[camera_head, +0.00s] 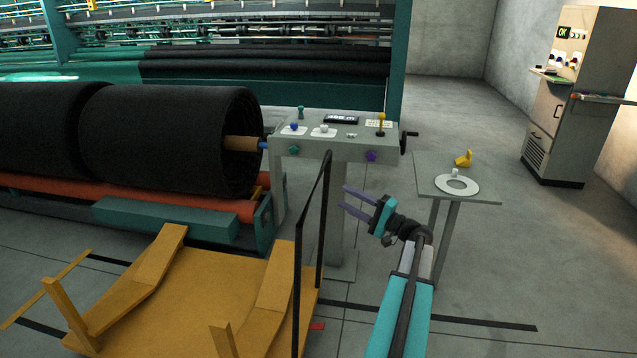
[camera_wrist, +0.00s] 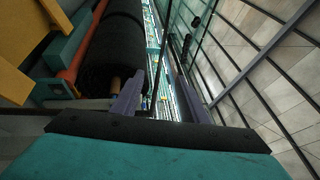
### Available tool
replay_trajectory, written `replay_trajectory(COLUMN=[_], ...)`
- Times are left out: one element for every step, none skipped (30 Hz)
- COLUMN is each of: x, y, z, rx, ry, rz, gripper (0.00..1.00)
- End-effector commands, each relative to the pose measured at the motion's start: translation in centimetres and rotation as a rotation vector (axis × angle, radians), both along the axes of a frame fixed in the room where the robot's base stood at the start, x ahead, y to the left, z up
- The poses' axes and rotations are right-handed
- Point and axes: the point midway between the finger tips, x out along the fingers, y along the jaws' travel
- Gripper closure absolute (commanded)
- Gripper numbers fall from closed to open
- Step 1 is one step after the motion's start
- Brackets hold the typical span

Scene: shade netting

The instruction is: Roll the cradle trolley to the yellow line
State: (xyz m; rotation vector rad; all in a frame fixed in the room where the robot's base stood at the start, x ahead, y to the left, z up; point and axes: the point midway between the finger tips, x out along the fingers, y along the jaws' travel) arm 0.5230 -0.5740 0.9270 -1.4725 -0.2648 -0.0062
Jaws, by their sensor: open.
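The cradle trolley (camera_head: 210,297) is a yellow-orange platform with sloped cradle pieces and upright posts, standing at the lower middle of the head view. Its black push handle (camera_head: 298,250) rises on its right side. Yellow-orange parts also show at the upper left of the wrist view (camera_wrist: 22,65). A thin yellow line (camera_head: 72,266) runs on the floor at the trolley's left, partly hidden by a post. My gripper (camera_head: 343,199) is open and empty, with its fingers pointing left, to the right of the handle and apart from it. Its fingers also show in the wrist view (camera_wrist: 156,85).
Black rolls (camera_head: 170,140) lie on red rollers of the teal machine behind the trolley. A grey control console (camera_head: 340,150) stands behind the handle. A small table (camera_head: 480,193) stands right of my arm, a cabinet (camera_head: 565,110) at far right. Floor at lower right is clear.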

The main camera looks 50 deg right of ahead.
Motion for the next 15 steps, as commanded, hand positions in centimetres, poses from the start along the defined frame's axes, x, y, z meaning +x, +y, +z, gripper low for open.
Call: replay_trajectory(x=[0.5,0.8,1.3,1.7,2.1,2.6,3.0,3.4,4.0,4.4,4.8,5.4,5.8,6.2,6.8], y=[0.1,0.1,0.2,0.3,0.3,0.4,0.4,0.5,0.6,0.7,0.7,0.8,0.9,1.0,1.0], z=[0.2,0.3,0.4,0.5,0.5,0.6,0.7,0.8,0.9,1.0,1.1,1.2,1.3,1.3,1.4], rx=[0.000,0.000,0.000,0.000,0.000,0.000,0.000,0.000,0.001,0.001,0.001,0.001,0.001,0.001,0.001], ry=[0.000,0.000,0.000,0.000,0.000,0.000,0.000,0.000,-0.001,-0.001,-0.001,-0.001,-0.001,-0.001,-0.001], rz=[0.001,0.002,0.002,0.003,0.003,0.002,0.002,0.002,0.003,0.002,0.001,0.002,0.002,0.002,0.001], gripper=[0.60,0.60,0.60,0.60,0.60,0.60,0.60,0.60,0.60,0.60,0.60,0.60,0.60,0.60,0.60])
